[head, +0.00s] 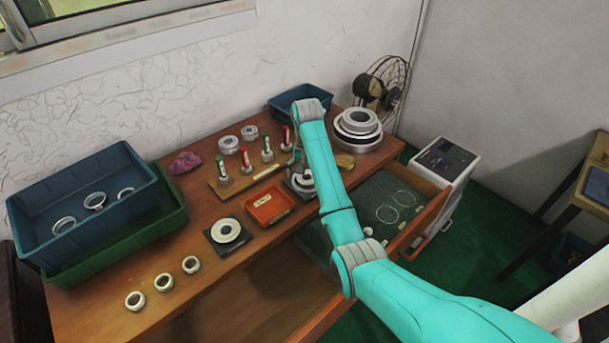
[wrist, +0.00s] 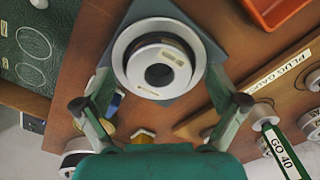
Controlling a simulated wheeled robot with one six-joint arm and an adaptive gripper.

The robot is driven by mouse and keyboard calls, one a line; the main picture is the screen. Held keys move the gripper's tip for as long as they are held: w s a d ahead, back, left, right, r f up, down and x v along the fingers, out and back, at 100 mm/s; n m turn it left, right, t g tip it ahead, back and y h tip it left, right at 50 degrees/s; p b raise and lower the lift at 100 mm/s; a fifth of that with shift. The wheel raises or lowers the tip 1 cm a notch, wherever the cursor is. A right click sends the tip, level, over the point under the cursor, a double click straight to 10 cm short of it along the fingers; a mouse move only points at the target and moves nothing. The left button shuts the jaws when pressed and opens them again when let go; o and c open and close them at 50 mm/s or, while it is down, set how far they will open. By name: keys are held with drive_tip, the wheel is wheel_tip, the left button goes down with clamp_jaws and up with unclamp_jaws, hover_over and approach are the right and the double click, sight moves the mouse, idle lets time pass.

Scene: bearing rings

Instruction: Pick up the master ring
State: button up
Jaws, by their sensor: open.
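A silver ring with a dark inner band and a small pale label (wrist: 160,66) sits in a wider pale ring or dish on a grey square pad (wrist: 185,97). The label is too small to read, so I cannot confirm that this is the master ring. In the head view this ring (head: 303,181) is partly hidden by my arm. My gripper (wrist: 160,84) is open and empty above it, with one finger on either side. I cannot tell the exact height gap. Another ring (head: 226,230) lies on a dark square pad to the left.
An orange tray (head: 270,207) and a wooden rack (head: 222,193) with red- and green-handled plug gauges stand close by. Stacked large rings (head: 358,128) are at the back right. An open drawer (head: 425,212) holds thin rings. Three small rings (head: 163,282) lie front left, near blue and green bins (head: 140,163).

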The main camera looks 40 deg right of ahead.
drive_tip(key=c, duration=1.8)
